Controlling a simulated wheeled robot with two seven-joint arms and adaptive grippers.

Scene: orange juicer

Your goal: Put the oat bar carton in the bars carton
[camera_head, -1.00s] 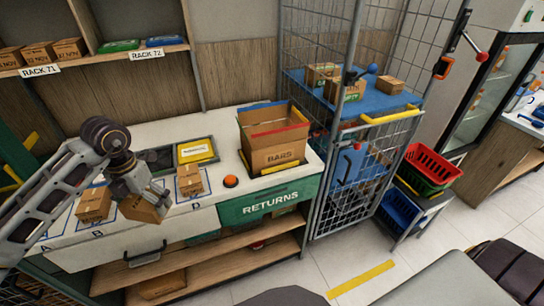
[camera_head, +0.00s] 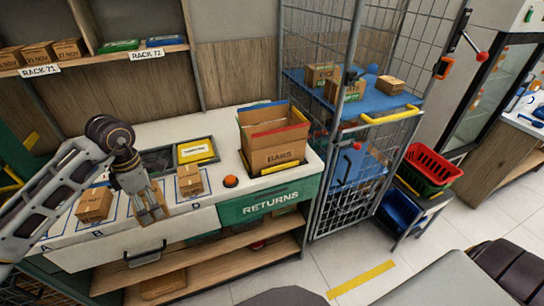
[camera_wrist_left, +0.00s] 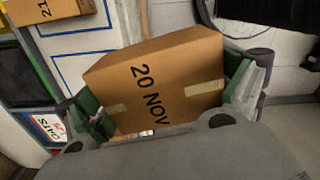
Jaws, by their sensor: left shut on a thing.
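My left gripper (camera_head: 148,208) is shut on a small brown carton (camera_head: 155,214) above the front edge of the counter, by the marked slots. In the left wrist view the carton (camera_wrist_left: 155,85) sits between the green finger pads and reads "20 NOV"; no product name on it can be read. The bars carton (camera_head: 278,159) is a larger open cardboard box marked "BARS", with red and blue upper edges, to the right on the counter. My right gripper is not in view.
Other small cartons stand in the slots left (camera_head: 94,205) and right (camera_head: 189,180) of my gripper. A wire cage trolley (camera_head: 345,200) stands right of the counter.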

